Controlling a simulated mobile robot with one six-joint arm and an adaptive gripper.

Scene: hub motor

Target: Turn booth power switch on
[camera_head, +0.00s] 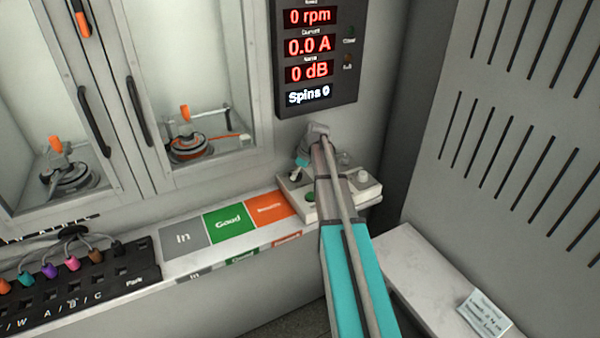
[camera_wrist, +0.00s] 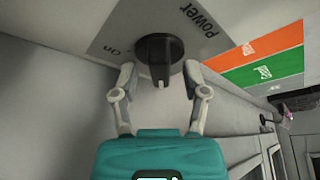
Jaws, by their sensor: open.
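In the wrist view, the power switch (camera_wrist: 159,50) is a round black knob with a raised grip bar on a grey plate (camera_wrist: 108,43) marked "Power" and "on". The bar points down in that picture, and the "on" mark is to its left. My gripper (camera_wrist: 159,72) is open, with one finger on each side of the knob's bar. I see gaps at both sides and cannot tell the depth. In the head view, my gripper (camera_head: 303,161) is by the control box (camera_head: 368,188) under the display, mostly covered by my arm. I cannot make out the power switch there.
The display (camera_head: 310,50) reads 0 rpm, 0.0 A and 0 dB. The ledge left of the box has grey "In" (camera_head: 184,239), green "Good" (camera_head: 229,222) and orange (camera_head: 271,207) fields. A black plug board (camera_head: 85,290) and glass-doored cabinets lie farther left. A slatted wall (camera_head: 510,140) bounds the right.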

